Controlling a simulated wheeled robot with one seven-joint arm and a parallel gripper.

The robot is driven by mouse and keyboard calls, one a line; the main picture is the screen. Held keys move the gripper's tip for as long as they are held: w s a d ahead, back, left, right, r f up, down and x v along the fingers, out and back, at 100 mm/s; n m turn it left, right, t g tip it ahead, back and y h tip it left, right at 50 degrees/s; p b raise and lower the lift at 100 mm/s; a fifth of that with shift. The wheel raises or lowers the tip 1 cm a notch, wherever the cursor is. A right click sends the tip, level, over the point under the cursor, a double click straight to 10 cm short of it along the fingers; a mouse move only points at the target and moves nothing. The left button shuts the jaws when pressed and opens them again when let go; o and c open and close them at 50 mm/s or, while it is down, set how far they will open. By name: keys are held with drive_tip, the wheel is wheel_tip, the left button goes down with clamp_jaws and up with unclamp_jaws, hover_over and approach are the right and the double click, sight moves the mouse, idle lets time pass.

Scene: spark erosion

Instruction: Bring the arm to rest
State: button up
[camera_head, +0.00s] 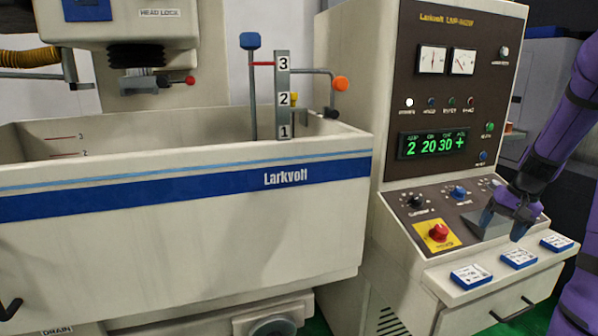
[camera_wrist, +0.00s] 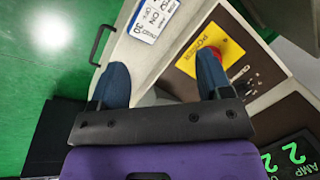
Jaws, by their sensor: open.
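My purple arm (camera_head: 558,130) comes in from the right edge of the head view and bends down to the control console. My gripper (camera_head: 503,226) hangs low over the console's sloped panel, to the right of the red stop button on its yellow plate (camera_head: 438,236). In the wrist view my gripper (camera_wrist: 162,78) shows two blue fingers spread wide apart with nothing between them. I cannot tell whether a fingertip touches the panel.
The Larkvolt console (camera_head: 398,158) has dials, lit digits and several knobs. Three blue-white cards, one nearest (camera_head: 471,276), lie on its front ledge above a drawer handle (camera_head: 513,311). A Larkvolt tank (camera_head: 180,240) with levers stands left. Green floor (camera_wrist: 40,50) is clear.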

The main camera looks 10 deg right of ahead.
drive_tip(key=s+a+r+n+h, duration=0.1)
drive_tip(key=s+a+r+n, duration=0.1)
drive_tip(key=a+r, duration=0.65)
drive_tip(key=s+a+r+n+h, duration=0.15)
drive_tip(key=a+r, duration=0.35)
drive_tip(key=a, duration=0.6)
drive_tip(key=s+a+r+n+t, duration=0.1)
drive_tip(key=s+a+r+n, duration=0.1)
drive_tip(key=s+a, duration=0.4)
drive_tip(key=s+a+r+n+t, duration=0.1)
drive_tip(key=s+a+n+t, duration=0.1)
drive_tip(key=s+a, duration=0.5)
drive_tip(key=shift+s+r, duration=0.4)
drive_tip(key=shift+s, duration=0.05)
drive_tip(key=shift+a+n, duration=0.1)
drive_tip(key=shift+n, duration=0.15)
